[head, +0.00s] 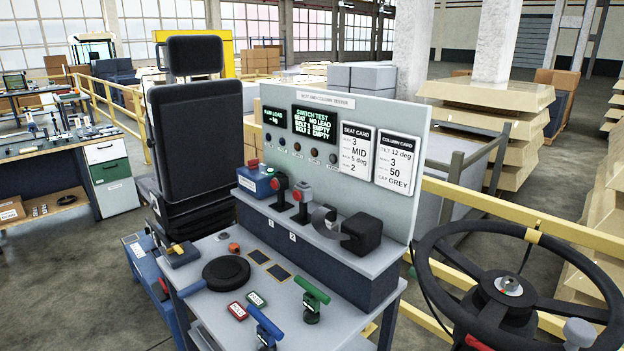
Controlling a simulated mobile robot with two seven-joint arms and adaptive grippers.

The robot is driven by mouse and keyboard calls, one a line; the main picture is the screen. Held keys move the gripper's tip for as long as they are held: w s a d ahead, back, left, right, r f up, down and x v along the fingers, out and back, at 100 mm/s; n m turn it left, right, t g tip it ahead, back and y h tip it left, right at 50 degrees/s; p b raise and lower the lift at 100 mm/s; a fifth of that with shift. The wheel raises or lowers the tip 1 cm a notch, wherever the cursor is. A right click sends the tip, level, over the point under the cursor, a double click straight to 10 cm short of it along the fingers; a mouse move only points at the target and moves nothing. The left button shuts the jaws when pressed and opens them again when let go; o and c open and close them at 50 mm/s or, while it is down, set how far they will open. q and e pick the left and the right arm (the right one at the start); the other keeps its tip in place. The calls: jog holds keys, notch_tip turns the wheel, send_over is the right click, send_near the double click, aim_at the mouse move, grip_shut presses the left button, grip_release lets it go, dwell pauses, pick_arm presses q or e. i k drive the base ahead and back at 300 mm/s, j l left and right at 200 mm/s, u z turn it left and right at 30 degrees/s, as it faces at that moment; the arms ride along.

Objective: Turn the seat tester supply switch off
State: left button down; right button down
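The seat and column tester is a pale upright panel (400,118) on a grey trolley, with two lit displays. The larger display (315,123) reads "SWITCH TEST", with seat and belt lines below. A row of small round lamps or knobs (297,147) runs under the displays. A blue box (257,181) with a red top part stands at the left end of the shelf. I cannot tell for sure which part is the supply switch, nor its position. Neither of my grippers is in view.
The trolley top holds a black round disc (226,272), a green-handled tool (311,291) and a blue-handled tool (264,324). A black seat (194,120) stands left, a steering wheel (510,288) at right. A yellow rail (560,236) runs behind.

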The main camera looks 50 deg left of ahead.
aim_at(252, 164)
jog(key=u, duration=1.8)
jog(key=j+z, duration=0.2)
jog(key=z, duration=0.25)
jog(key=i+j+z, duration=0.1)
jog(key=z, duration=0.4)
jog(key=j+z, duration=0.25)
jog(key=z, duration=0.2)
jog(key=k+j+z, duration=0.15)
jog(key=j, duration=0.3)
jog(key=j+z, duration=0.15)
jog(key=j, duration=0.25)
jog(key=k+j+z, duration=0.2)
jog(key=j, duration=0.2)
jog(key=k+j+z, duration=0.15)
jog(key=j, duration=0.25)
jog(key=k+j+z, duration=0.15)
jog(key=j, duration=0.25)
jog(key=k+j+z, duration=0.15)
jog(key=k+j, duration=0.1)
jog(key=j, duration=0.05)
